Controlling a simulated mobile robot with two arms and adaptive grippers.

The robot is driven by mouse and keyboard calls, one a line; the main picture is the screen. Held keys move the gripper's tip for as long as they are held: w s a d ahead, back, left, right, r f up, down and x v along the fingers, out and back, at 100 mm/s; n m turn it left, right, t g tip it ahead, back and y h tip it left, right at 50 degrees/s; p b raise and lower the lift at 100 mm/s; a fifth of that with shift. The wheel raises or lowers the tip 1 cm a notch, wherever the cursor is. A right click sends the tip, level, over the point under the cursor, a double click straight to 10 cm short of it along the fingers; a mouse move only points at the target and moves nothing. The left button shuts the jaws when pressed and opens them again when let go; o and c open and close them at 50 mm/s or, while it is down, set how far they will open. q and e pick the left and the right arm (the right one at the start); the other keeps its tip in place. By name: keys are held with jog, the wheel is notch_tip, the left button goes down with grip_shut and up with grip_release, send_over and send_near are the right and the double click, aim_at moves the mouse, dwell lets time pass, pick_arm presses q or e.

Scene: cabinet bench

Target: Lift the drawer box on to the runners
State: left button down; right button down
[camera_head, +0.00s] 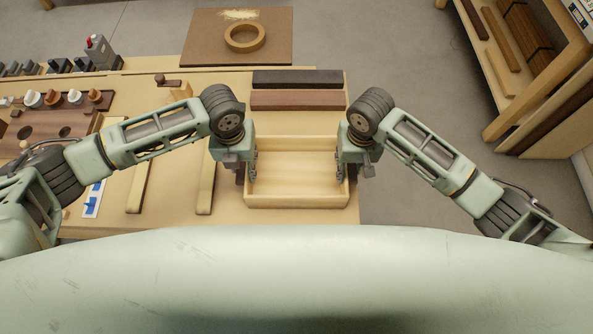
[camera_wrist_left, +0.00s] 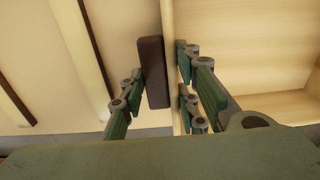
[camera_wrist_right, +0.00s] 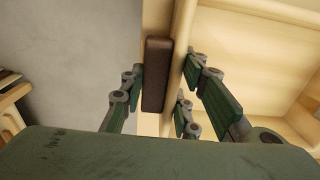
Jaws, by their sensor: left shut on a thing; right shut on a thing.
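The drawer box (camera_head: 297,200) is a shallow open tray of pale wood, empty inside, at the right end of the bench. My left gripper (camera_head: 250,168) is shut on its left wall, with fingers on both sides. My right gripper (camera_head: 344,168) is shut on its right wall in the same way. A dark brown block lies against the outside of each wall between the fingers, in the left wrist view (camera_wrist_left: 153,72) and right wrist view (camera_wrist_right: 156,75). Two pale strips (camera_head: 139,186) (camera_head: 206,186), possibly the runners, lie left of the box. I cannot tell whether the box is raised.
A black bar (camera_head: 297,78) and a brown bar (camera_head: 297,99) lie behind the box. A board with a tape ring (camera_head: 245,37) is further back. Knobs (camera_head: 74,97) and small tools stand at the left. Open floor (camera_head: 410,60) and a wood rack (camera_head: 505,70) are at the right.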

pick_arm(q)
jog(key=shift+w+r, duration=0.1)
jog(key=shift+r, duration=0.05)
pick_arm(e)
jog(key=shift+w+r, duration=0.1)
jog(key=shift+r, duration=0.05)
